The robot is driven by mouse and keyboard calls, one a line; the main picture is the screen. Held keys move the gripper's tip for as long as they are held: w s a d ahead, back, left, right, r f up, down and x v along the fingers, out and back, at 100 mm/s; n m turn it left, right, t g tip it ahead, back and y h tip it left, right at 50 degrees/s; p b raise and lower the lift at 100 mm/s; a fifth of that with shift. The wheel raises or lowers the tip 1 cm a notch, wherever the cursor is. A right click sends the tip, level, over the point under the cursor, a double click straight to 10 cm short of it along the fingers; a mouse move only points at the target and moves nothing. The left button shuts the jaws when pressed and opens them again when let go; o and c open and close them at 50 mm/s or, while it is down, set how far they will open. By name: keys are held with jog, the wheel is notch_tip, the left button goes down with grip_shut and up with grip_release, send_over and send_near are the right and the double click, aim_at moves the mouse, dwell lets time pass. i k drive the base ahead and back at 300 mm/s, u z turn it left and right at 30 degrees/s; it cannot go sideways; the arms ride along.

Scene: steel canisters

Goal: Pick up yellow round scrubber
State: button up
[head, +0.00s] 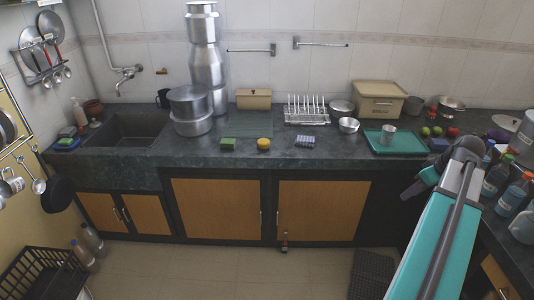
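My gripper end (418,184) is at the right, beside the teal link of my arm and in front of the counter. It is well to the right of the scrubber and apart from it. The fingers are dark and small here, so I cannot make out whether they are open or shut.
A green sponge (229,143) lies left of the scrubber and a blue-grey patterned block (305,141) lies right of it. Steel pots (191,108) and a tall canister stack (206,60) stand behind left. A teal tray (384,151) lies to the right.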

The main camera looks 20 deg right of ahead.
aim_at(263, 145)
jog(key=z, duration=0.2)
jog(key=k, duration=0.65)
jog(key=u, duration=1.25)
jog(key=i, duration=2.85)
jog(key=u, duration=0.1)
